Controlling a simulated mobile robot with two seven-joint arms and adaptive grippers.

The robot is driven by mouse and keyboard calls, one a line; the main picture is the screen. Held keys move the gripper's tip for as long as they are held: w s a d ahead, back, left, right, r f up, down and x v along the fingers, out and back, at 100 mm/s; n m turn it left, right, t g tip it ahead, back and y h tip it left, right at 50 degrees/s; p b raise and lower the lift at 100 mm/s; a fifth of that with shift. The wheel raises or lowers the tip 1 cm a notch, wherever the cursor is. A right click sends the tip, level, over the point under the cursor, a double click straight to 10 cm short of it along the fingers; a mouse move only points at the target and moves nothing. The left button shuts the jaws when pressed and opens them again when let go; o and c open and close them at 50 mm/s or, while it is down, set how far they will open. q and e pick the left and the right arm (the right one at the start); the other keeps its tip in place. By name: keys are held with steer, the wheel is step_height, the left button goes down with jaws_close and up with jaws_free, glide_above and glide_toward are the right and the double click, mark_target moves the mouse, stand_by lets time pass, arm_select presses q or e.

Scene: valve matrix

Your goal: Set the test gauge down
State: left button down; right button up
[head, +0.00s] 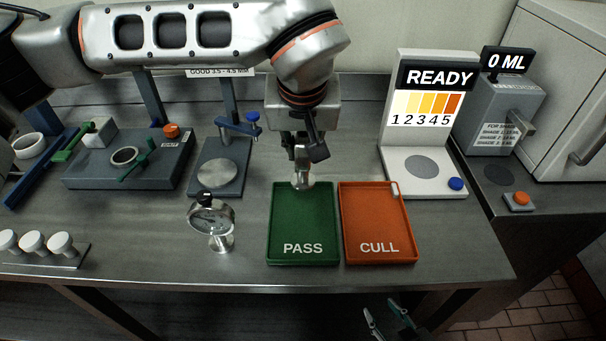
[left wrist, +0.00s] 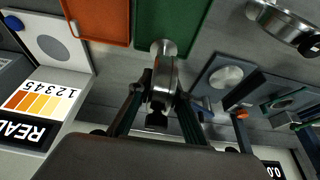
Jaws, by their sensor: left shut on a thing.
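The test gauge (head: 211,218), with a round dial and dark cap, stands upright on the bench on a silver foot, left of the green tray. It also shows at the upper right of the left wrist view (left wrist: 285,24). My left gripper (head: 301,152) is away from the gauge, by the green tray's back edge. Its dark fingers (left wrist: 160,100) are shut on a silver metal piece (left wrist: 162,72) with a round disc end. I cannot tell whether this piece touches anything below. My right gripper (head: 382,309) is low, in front of the bench, fingers apart and empty.
The green PASS tray (head: 273,222) and orange CULL tray (head: 347,222) stand side by side; a small pale piece (head: 395,190) lies in the CULL tray's back corner. A READY station (head: 410,142) is behind right. A white-capped rack (head: 50,260) and a dark fixture (head: 88,174) are left.

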mark_target(303, 154)
arm_select(q)
steer(key=shift+f, duration=3.4)
steer(key=shift+f, duration=0.1)
steer(key=shift+f, duration=0.15)
steer(key=c, duration=1.8)
jaws_free()
steer(key=shift+c, duration=0.2)
steer(key=shift+r, duration=0.3)
steer(key=v, duration=1.1)
steer(key=shift+s+r, duration=0.3)
steer(key=shift+r, duration=0.05)
